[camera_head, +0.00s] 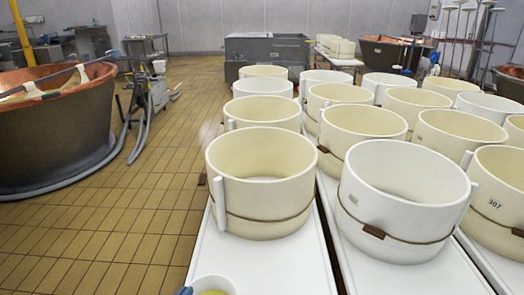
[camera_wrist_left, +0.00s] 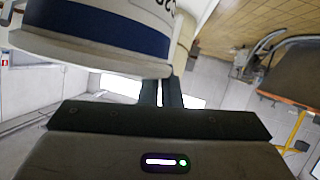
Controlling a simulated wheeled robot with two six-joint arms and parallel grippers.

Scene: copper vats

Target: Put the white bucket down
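The white bucket (camera_head: 212,284) is cut off by the bottom edge of the head view; its rim and yellowish inside show over the near end of a white table. In the left wrist view the bucket (camera_wrist_left: 95,28) fills the top left, with a dark blue band, part of some lettering and a thick rim. My left gripper (camera_wrist_left: 163,80) has its two fingers close together at the bucket's rim and looks shut on it. The bucket's base is hidden, so I cannot tell whether it touches the table. My right gripper is in neither view.
Rows of big cream and white round moulds (camera_head: 261,205) stand on long white tables (camera_head: 270,265). Open tiled floor (camera_head: 130,235) and a large copper vat (camera_head: 55,135) are on the left.

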